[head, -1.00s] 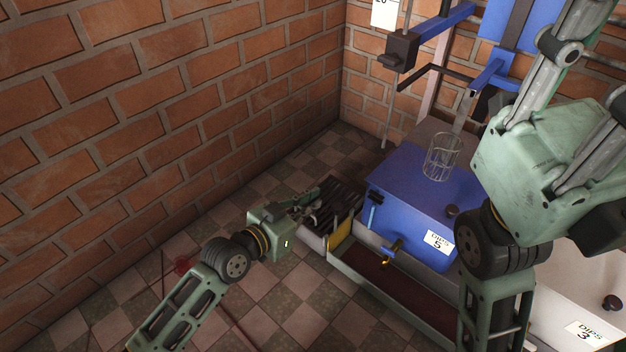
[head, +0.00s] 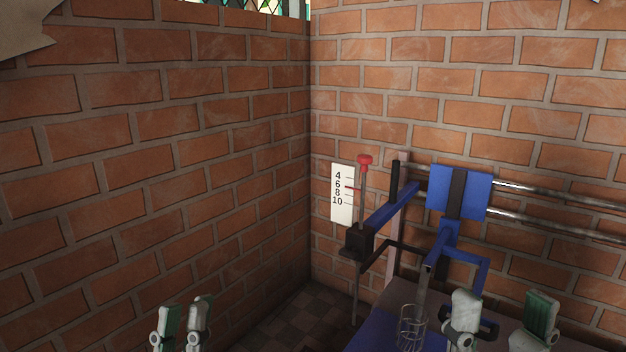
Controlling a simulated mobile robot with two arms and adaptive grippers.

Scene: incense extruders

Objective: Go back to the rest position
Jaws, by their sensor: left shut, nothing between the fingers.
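My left gripper (head: 182,325) shows at the bottom left, pointing up, its two green and grey fingers close together. It is shut and empty, in front of the left brick wall and clear of the machine. My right gripper (head: 500,322) shows at the bottom right, pointing up. Its fingers stand wide apart with nothing seen between them. It overlaps the lower part of the blue machine in the picture; I cannot tell the distance between them. Both arms below the grippers are out of the picture.
The blue machine frame (head: 459,192) stands at the back wall, with a wire basket (head: 412,328) low in front. A red-knobbed rod (head: 365,160) rises beside a numbered scale (head: 342,194). Brick walls meet in the corner. The checkered floor (head: 300,318) shows between the grippers.

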